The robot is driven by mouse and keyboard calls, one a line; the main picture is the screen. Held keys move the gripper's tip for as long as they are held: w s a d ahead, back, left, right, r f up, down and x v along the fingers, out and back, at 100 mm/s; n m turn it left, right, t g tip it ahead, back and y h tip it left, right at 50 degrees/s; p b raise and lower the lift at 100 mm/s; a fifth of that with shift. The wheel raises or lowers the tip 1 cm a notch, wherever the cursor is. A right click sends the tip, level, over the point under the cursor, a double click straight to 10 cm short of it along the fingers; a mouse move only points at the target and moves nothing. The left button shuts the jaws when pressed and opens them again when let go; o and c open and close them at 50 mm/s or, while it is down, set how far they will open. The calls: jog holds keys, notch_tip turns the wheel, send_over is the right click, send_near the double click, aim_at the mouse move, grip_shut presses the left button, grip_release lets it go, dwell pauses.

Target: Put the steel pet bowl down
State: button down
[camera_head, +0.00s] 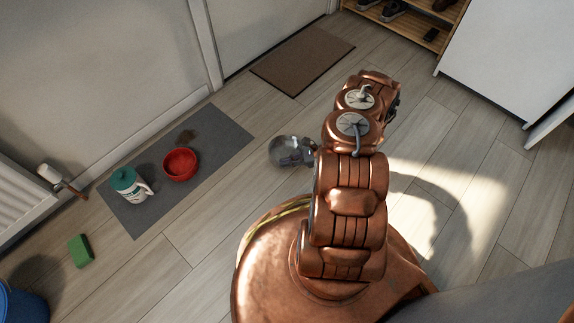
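A shiny, rounded silver thing that looks like the steel pet bowl (281,149) shows just left of my arm, right of the grey mat. My gripper (305,158) is at its right side, small and mostly hidden behind my copper-coloured arm. The fingers cannot be made out, so I cannot tell whether they grip the bowl. I also cannot tell whether the bowl touches the floor.
A grey mat (222,135) holds a red bowl (180,164) and a white jug with a green top (128,185). A green sponge (80,250), a brush (60,180) and a blue bucket (22,306) are at left. A brown doormat (303,58) lies behind.

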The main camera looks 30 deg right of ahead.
aim_at(286, 152)
jog(key=shift+w+d+f, duration=0.2)
jog(key=shift+w+d, duration=0.45)
jog(key=shift+w, duration=0.15)
notch_tip(286, 152, down, 3)
jog(key=b, duration=0.2)
jog(key=shift+f+b, duration=0.2)
jog(key=shift+b, duration=0.1)
jog(key=shift+r, duration=0.1)
jog(key=c, duration=1.3)
grip_release()
